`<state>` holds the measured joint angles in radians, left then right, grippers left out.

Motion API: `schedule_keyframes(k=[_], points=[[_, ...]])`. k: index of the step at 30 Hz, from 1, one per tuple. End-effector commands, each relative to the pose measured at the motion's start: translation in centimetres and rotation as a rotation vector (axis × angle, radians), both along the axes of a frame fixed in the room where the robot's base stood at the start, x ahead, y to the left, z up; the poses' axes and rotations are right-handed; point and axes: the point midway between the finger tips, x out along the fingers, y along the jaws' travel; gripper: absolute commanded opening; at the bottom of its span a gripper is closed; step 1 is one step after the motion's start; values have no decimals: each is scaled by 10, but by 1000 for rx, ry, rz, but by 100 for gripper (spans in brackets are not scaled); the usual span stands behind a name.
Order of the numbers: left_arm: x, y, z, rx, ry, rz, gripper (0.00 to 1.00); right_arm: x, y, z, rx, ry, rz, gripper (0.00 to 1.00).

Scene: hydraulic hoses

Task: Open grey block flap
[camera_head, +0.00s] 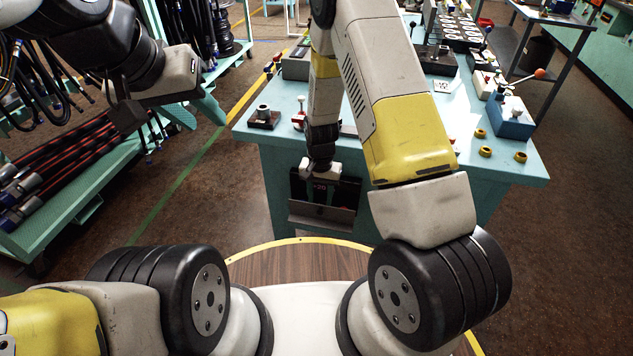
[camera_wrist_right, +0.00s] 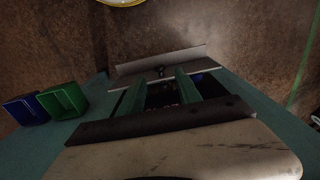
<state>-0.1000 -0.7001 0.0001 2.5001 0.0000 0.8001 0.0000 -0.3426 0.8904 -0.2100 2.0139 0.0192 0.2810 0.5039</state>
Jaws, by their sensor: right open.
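A black block with red lettering (camera_head: 323,190) is mounted on the front of the teal table. A grey flap (camera_head: 321,217) juts out along its lower front, and it also shows in the right wrist view (camera_wrist_right: 160,64) as a pale plate beyond my fingertips. My right gripper (camera_head: 320,178) points down at the block. In the right wrist view its two green fingers (camera_wrist_right: 160,88) are apart, with the dark block between and beneath them. I cannot tell whether they touch the flap. My left gripper (camera_head: 197,110) is open and empty, in the air left of the table.
The teal tabletop (camera_head: 520,165) carries a blue box with an orange-knobbed lever (camera_head: 512,120) and several yellow rings. A teal hose rack (camera_head: 50,220) stands at left. Blue and green bins (camera_wrist_right: 62,101) show in the right wrist view. The floor between rack and table is clear.

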Motion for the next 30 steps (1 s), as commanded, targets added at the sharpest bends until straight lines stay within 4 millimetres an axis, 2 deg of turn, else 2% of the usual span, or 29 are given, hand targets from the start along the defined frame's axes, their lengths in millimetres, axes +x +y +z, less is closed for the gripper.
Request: schedule_keyframes(k=[3,9,20,27,30], points=[[0,0,0,0,0,0,36,-1,0,-22,-1,4,1,41],[0,0,0,0,0,0,36,-1,0,-47,1,2,1,41],[0,0,0,0,0,0,36,0,0,-54,1,1,1,41],[0,0,0,0,0,0,36,0,0,-53,1,1,2,0],[0,0,0,0,0,0,36,0,0,-53,1,1,2,0]])
